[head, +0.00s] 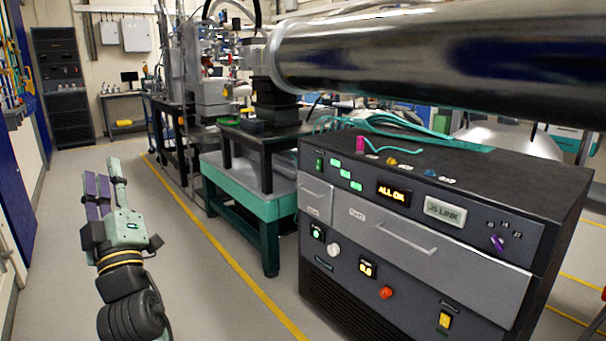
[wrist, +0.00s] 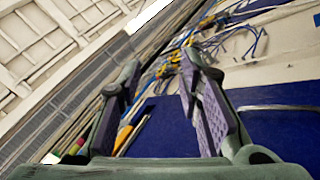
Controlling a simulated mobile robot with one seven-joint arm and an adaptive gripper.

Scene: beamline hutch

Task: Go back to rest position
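My gripper (head: 103,177) is at the left of the head view, raised over the open floor with its fingers pointing up. In the wrist view my gripper (wrist: 161,65) has its two purple-padded fingers apart with nothing between them. It touches nothing that I can see. The task names no other object.
A black control cabinet (head: 435,190) with lit displays fills the right front, under a large metal cylinder (head: 400,50). A green-framed table (head: 250,192) stands behind it. A blue wall panel (head: 15,190) is at far left. The floor (head: 190,290) around my arm is clear.

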